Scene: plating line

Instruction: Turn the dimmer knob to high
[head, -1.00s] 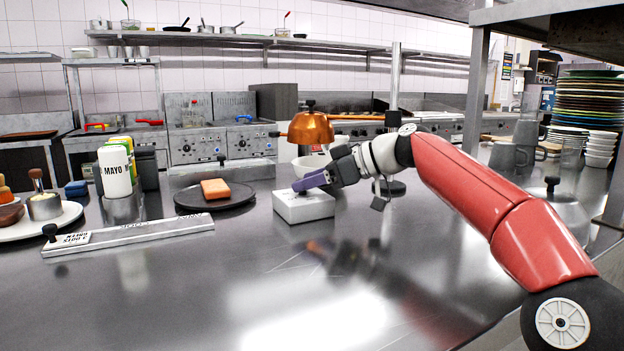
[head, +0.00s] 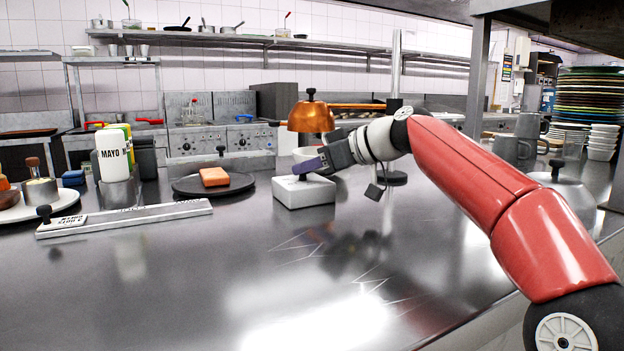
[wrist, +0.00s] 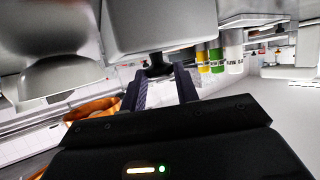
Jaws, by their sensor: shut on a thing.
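The dimmer is a pale box (head: 303,194) on the steel counter, below the copper lamp. Its dark knob (wrist: 157,66) shows between my fingers in the wrist view, where the box (wrist: 155,25) hangs upside down at the top. My gripper (head: 300,168) reaches in from the right at a downward slant, with its purple-grey fingers just over the box top. In the wrist view my gripper (wrist: 158,78) is shut on the knob. In the head view the fingers hide the knob, and its pointer or setting cannot be read.
A dark plate (head: 240,187) with an orange block (head: 214,177) is left of the box. A steel rail (head: 140,216) lies front left. The counter in front is clear.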

